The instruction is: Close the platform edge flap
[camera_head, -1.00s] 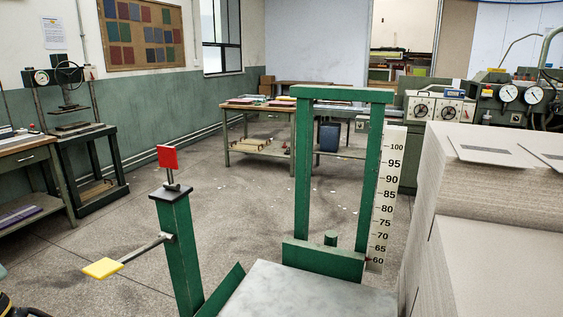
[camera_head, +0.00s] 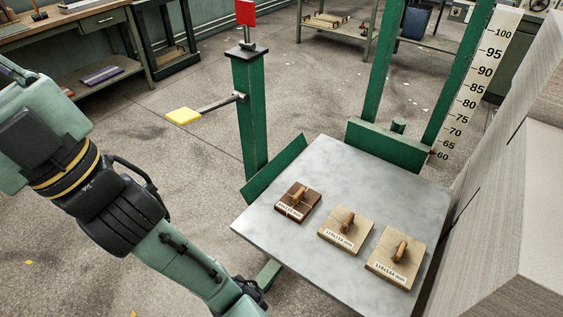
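The platform (camera_head: 375,175) is a grey marbled plate. A green flap (camera_head: 275,168) runs along the rear part of its left edge and seems to lean outward; I cannot tell its exact angle. A green post (camera_head: 250,120) stands just beyond the flap, with a yellow-ended lever (camera_head: 183,116) sticking out left and a red plate (camera_head: 245,12) on top. My arm comes in from the left and reaches down to the bottom edge, left of the platform. My gripper is not in view.
Three labelled blocks with wooden handles lie on the platform: a dark one (camera_head: 298,202), a light one (camera_head: 346,230) and another light one (camera_head: 396,258). A green frame with a number scale (camera_head: 475,85) stands behind. Tall greyboard stacks (camera_head: 515,205) crowd the right side. Floor left of the post is open.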

